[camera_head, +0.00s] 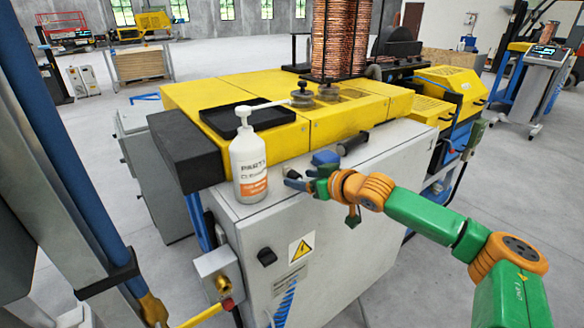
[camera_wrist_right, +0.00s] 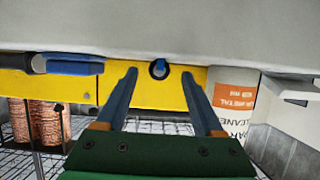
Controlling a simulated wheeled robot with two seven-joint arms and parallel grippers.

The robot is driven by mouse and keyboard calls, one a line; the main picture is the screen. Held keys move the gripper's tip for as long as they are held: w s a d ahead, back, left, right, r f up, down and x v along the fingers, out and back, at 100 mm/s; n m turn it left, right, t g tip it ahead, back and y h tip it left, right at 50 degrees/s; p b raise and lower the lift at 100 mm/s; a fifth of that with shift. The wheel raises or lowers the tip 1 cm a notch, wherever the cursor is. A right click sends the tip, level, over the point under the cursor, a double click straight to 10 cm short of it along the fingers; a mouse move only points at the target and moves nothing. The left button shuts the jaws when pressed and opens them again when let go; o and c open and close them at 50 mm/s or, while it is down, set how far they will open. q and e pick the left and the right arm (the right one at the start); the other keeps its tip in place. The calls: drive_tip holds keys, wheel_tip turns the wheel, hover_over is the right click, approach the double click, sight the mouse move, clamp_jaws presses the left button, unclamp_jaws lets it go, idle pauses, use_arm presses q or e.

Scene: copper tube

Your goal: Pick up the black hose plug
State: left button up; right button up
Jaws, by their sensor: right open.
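My right gripper (camera_head: 304,171) reaches in over the front of the white cabinet top, beside the white bottle. It also shows in the right wrist view (camera_wrist_right: 159,74), open, with its two blue-grey fingers apart. A small round black piece with a blue centre (camera_wrist_right: 158,68) appears end-on between the fingertips, not gripped; it looks like a hose plug. A longer black cylinder (camera_head: 353,142) lies on the cabinet near the yellow machine. It also shows in the wrist view (camera_wrist_right: 38,64), beside a blue part. I cannot tell which black piece is the named plug. My left gripper is not in view.
A white pump bottle (camera_head: 249,165) stands close left of the right gripper. A black tray (camera_head: 218,122) lies on the yellow machine top (camera_head: 320,124). Copper coils (camera_head: 335,40) stand behind. The white cabinet top (camera_head: 405,130) is otherwise mostly clear.

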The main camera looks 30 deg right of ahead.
drive_tip(key=shift+w+f, duration=0.25)
drive_tip(key=shift+w, duration=0.45)
drive_tip(key=shift+w+f, duration=0.25)
drive_tip(key=shift+s+r, duration=0.15)
drive_tip(key=shift+s, duration=0.1)
drive_tip(key=c, duration=0.5)
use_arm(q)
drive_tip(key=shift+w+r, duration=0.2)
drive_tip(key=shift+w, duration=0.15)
use_arm(e)
clamp_jaws()
